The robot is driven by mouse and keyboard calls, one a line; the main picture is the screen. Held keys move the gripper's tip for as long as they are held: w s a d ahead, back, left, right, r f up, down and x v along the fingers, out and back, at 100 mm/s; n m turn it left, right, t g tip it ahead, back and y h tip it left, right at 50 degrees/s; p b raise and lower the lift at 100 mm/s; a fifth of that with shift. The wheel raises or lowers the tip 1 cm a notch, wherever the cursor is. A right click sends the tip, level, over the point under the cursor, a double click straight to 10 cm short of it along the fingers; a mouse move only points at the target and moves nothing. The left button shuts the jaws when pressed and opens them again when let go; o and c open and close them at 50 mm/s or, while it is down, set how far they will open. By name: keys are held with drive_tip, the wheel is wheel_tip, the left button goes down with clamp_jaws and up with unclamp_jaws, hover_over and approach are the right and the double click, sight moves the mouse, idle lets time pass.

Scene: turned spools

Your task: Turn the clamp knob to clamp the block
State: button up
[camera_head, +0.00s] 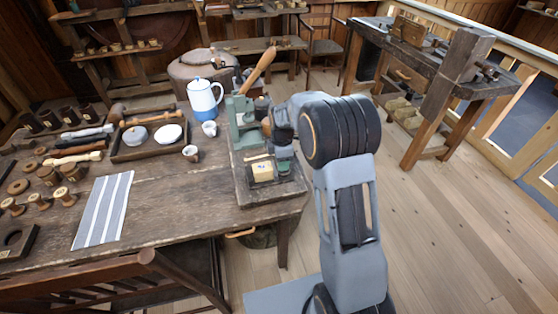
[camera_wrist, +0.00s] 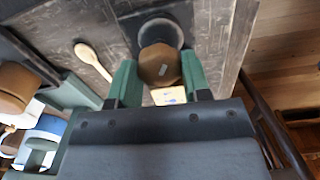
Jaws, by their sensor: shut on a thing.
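The clamp knob (camera_wrist: 160,64) is brown, with a small pale mark on its face. In the wrist view it sits between the two green fingers of my gripper (camera_wrist: 160,80), which is shut on it. A dark round part shows behind the knob. In the head view, the green clamp (camera_head: 240,120) stands on a tray at the table's right end, with my wrist against its right side. The block (camera_head: 262,171) is dark with a pale yellow label, low at the front of the clamp. My arm hides part of the clamp, and the knob's turn cannot be told.
A long wooden handle (camera_head: 258,71) rises behind the clamp. A blue and white pot (camera_head: 203,97) and small cups stand to the left. A tray (camera_head: 124,154), several spools and a striped cloth (camera_head: 103,209) lie further left.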

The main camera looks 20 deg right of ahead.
drive_tip(key=m, duration=0.4)
drive_tip(key=shift+d+m, duration=0.2)
drive_tip(key=shift+m, duration=0.2)
drive_tip(key=m, duration=0.4)
drive_tip(key=shift+m, duration=0.3)
drive_tip(key=m, duration=0.4)
drive_tip(key=shift+f+m, duration=0.1)
drive_tip(key=shift+m, duration=2.1)
drive_tip(key=shift+s, duration=0.1)
drive_tip(key=o, duration=0.9)
